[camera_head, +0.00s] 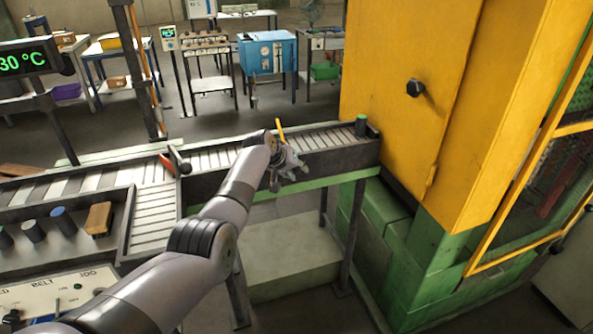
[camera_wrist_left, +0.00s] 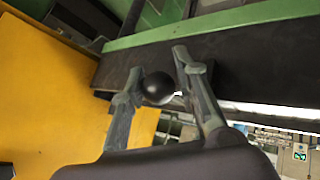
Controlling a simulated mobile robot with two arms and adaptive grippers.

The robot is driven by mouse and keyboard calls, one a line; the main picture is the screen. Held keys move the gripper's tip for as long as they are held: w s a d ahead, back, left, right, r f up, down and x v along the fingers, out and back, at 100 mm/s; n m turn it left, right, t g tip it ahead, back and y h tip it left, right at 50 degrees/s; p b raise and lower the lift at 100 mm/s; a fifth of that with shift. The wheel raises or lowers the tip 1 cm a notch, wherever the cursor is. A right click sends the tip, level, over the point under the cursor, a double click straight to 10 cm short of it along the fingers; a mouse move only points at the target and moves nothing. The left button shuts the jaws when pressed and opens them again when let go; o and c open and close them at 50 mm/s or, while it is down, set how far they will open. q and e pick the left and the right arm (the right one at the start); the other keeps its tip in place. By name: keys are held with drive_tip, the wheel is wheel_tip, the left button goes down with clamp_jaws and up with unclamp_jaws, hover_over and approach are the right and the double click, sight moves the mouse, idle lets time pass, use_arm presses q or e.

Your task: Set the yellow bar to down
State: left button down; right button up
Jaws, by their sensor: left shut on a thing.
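The yellow bar (camera_head: 281,131) is short and thin. It stands nearly upright at the roller conveyor's edge, just behind my left gripper (camera_head: 288,170); its lower part is hidden. In the left wrist view, my left gripper (camera_wrist_left: 158,75) has its two fingers closed around a black ball knob (camera_wrist_left: 158,88). How the knob joins the yellow bar is hidden in both views. My right gripper does not show.
The roller conveyor (camera_head: 214,154) runs toward the yellow cabinet (camera_head: 400,60). A dark cylinder (camera_head: 361,125) stands near its right end. A red-handled lever (camera_head: 168,163) is to the left. Several billets and a control panel (camera_head: 60,293) are at lower left.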

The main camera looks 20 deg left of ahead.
use_arm(q)
drive_tip(key=shift+w+a+r+t, duration=0.2)
drive_tip(key=shift+w+r, duration=0.1)
drive_tip(key=shift+r, duration=0.35)
drive_tip(key=shift+w+a+r+t, duration=0.1)
drive_tip(key=shift+w+r+t, duration=0.15)
drive_tip(key=shift+r, duration=0.35)
drive_tip(key=c, duration=1.5)
unclamp_jaws()
drive_tip(key=shift+d, duration=0.1)
drive_tip(key=shift+o, duration=1)
drive_tip(key=shift+f, duration=0.35)
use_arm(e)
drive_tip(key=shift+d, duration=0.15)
use_arm(q)
drive_tip(key=shift+s, duration=0.1)
drive_tip(key=shift+d+v, duration=0.2)
drive_tip(key=shift+v, duration=0.65)
drive_tip(key=v, duration=1)
drive_tip(key=shift+r, duration=0.25)
drive_tip(key=shift+a, duration=0.15)
